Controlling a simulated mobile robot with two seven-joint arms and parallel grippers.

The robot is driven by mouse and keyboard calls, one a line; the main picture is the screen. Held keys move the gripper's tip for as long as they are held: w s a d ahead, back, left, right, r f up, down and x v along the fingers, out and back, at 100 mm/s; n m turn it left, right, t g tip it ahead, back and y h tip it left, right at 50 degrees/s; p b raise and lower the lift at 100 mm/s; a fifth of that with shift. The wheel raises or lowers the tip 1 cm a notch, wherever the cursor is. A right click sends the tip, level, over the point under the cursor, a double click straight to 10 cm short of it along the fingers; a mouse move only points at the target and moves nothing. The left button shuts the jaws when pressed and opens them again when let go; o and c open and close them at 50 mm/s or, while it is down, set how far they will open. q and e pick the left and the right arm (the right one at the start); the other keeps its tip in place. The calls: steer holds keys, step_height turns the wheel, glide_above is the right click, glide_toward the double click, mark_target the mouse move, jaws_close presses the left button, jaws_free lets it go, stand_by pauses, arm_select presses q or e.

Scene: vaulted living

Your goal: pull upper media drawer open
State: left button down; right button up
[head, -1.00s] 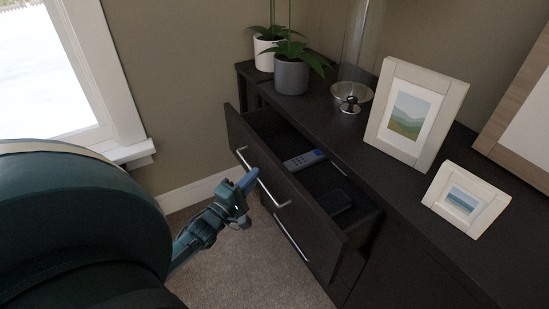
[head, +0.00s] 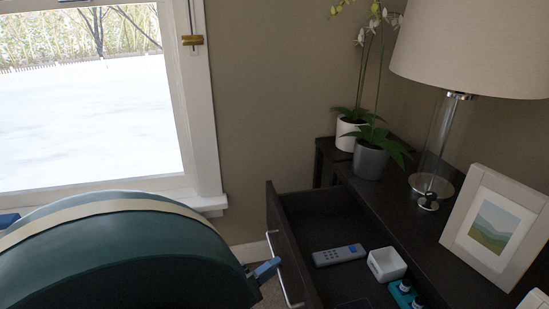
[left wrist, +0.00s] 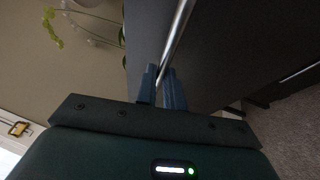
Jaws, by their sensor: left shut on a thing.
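The upper media drawer (head: 284,232) is dark wood and stands well open from the dark cabinet (head: 370,200). Its slim metal handle (head: 283,270) runs along the front, and it also shows as a bar in the left wrist view (left wrist: 178,30). My left gripper (head: 267,269) is at the drawer's front. In the left wrist view, its blue fingers (left wrist: 162,88) are shut around the handle bar. In the head view my own arm hides much of the gripper. My right gripper is not in view.
Potted plants (head: 371,158), a glass lamp (head: 436,150) and a picture frame (head: 497,226) stand on the cabinet. A window (head: 90,100) is at the left.

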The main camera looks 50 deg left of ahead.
arm_select(q)
steer(key=c, duration=1.5)
jaws_free()
steer(key=s, duration=0.4)
steer(key=s+f, duration=0.1)
steer(key=s, duration=0.3)
steer(key=s+f, duration=0.1)
steer(key=s, duration=0.4)
steer(key=shift+f, duration=0.2)
